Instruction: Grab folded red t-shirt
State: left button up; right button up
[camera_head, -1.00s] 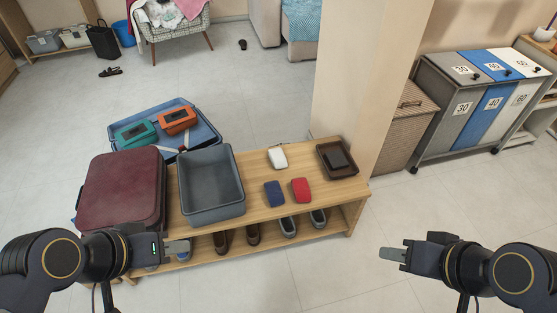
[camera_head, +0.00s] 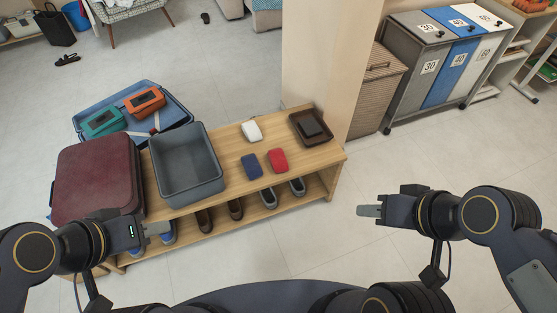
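A small red folded bundle (camera_head: 278,160), which looks like the folded red t-shirt, lies on the wooden bench (camera_head: 232,185) near its front edge. A similar dark blue bundle (camera_head: 252,166) lies just left of it, and a white one (camera_head: 252,131) lies behind. My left gripper (camera_head: 158,229) is in front of the bench, at its left part, well apart from the red bundle. My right gripper (camera_head: 368,211) is out over the floor to the right of the bench. Both hold nothing that I can see. The finger gaps are too small to make out.
Shoes (camera_head: 236,209) sit on the lower shelf. Floor at right is clear.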

aim_at(278, 162)
jog(key=i+l+u, duration=0.1)
jog(key=i+l, duration=0.4)
jog(key=i+l+u, duration=0.1)
jog(key=i+l, duration=0.35)
jog(key=l, duration=0.15)
jog(key=u, duration=1.4)
